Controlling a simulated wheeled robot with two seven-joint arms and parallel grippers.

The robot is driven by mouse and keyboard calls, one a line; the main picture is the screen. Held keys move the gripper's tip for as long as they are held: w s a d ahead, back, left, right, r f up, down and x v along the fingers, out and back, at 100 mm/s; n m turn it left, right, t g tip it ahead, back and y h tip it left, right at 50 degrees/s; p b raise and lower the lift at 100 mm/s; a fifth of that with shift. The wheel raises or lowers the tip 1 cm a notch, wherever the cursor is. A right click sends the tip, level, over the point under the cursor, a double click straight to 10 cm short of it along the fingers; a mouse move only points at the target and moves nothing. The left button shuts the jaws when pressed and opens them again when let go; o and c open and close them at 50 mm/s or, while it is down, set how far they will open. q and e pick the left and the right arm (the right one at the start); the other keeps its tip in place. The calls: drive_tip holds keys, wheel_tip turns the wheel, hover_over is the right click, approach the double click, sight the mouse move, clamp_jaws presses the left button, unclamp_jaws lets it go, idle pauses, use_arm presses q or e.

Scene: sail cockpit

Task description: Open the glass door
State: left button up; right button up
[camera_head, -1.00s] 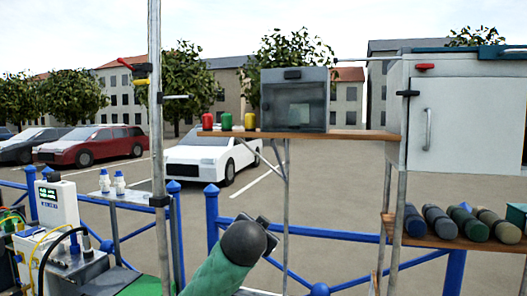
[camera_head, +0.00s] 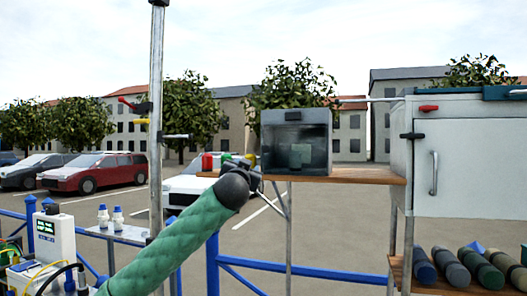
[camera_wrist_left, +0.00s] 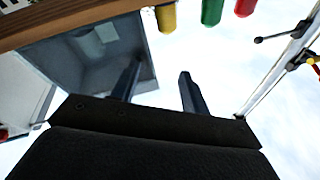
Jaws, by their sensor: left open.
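A grey box with a dark glass door (camera_head: 300,148) stands on a wooden shelf; the door looks shut. A black fitting (camera_head: 292,115) sits at its top front. Something pale shows behind the glass. My left gripper (camera_head: 258,176), on its green-sleeved arm, is just left of the box at shelf height and partly hidden by its own wrist. In the left wrist view, which looks upside down, its two fingers (camera_wrist_left: 160,72) are apart with nothing between them. The box (camera_wrist_left: 90,55) shows there at upper left, behind one finger. My right gripper is not seen.
Red, green and yellow jars (camera_head: 207,161) stand on the shelf (camera_head: 360,176) left of the box, partly behind my gripper. A white cabinet (camera_head: 470,160) with a handle stands at right, above a rack of rolls. A metal pole (camera_head: 156,120) rises at left.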

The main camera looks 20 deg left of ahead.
sight(265, 149)
use_arm(q)
drive_tip(key=w+d+r+h+p, duration=0.1)
drive_tip(key=w, duration=0.2)
drive_tip(key=w+r+n+t+h+p, duration=0.1)
drive_tip(key=w+r+p, duration=0.1)
drive_tip(key=w+d+r+n+h+p, duration=0.1)
drive_tip(key=w+h, duration=0.1)
drive_tip(key=w, duration=0.1)
drive_tip(key=shift+w+d+r+t, duration=0.3)
drive_tip(key=shift+d+r+t, duration=0.05)
drive_tip(key=shift+r+t, duration=0.05)
drive_tip(key=shift+w+p, duration=0.45)
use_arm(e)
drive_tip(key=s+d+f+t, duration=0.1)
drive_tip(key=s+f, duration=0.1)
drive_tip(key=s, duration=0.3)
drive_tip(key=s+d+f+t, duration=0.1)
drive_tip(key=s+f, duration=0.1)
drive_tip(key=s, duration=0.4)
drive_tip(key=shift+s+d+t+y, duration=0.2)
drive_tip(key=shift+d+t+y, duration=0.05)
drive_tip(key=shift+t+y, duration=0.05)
use_arm(q)
clamp_jaws()
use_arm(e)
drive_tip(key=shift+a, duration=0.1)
